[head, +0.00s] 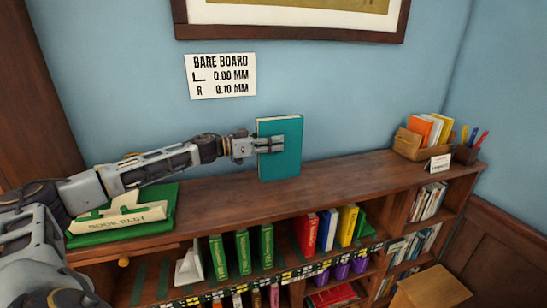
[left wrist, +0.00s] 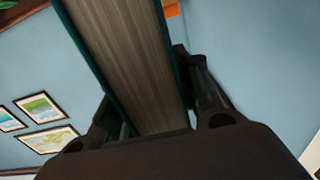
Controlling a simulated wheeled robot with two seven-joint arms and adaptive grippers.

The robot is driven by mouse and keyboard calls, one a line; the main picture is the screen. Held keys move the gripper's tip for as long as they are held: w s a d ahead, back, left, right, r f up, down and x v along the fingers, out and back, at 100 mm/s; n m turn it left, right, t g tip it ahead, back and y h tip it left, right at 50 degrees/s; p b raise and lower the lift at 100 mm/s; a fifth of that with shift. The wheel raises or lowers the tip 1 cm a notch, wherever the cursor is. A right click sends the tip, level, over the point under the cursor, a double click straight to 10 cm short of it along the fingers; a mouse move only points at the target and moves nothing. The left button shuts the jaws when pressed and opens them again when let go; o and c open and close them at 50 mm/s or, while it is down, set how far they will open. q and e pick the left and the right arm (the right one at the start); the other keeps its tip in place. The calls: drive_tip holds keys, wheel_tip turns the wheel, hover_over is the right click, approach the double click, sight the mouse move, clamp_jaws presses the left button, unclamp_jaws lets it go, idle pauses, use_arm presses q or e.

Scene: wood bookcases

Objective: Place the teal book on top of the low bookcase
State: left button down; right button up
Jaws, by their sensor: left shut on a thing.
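The teal book (head: 285,158) is upright in the head view, at the top surface of the low bookcase (head: 345,182). My left gripper (head: 270,145) is shut on the teal book near its middle. In the left wrist view, the teal book (left wrist: 125,60) shows its page edges between the two fingers of my left gripper (left wrist: 155,115). The book's lower edge looks at or just above the bookcase top; I cannot tell whether it touches. My right gripper is not in view.
A box of books (head: 408,145) and a pen holder (head: 466,154) stand at the top's right end. Several books (head: 242,252) fill the shelf below. The top's middle is clear.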

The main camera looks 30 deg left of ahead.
sight(273, 153)
use_arm(q)
drive_tip(key=shift+f, duration=0.45)
drive_tip(key=shift+f, duration=1.75)
drive_tip(key=c, duration=1)
unclamp_jaws()
drive_tip(key=shift+f, duration=0.2)
drive_tip(key=shift+r, duration=0.1)
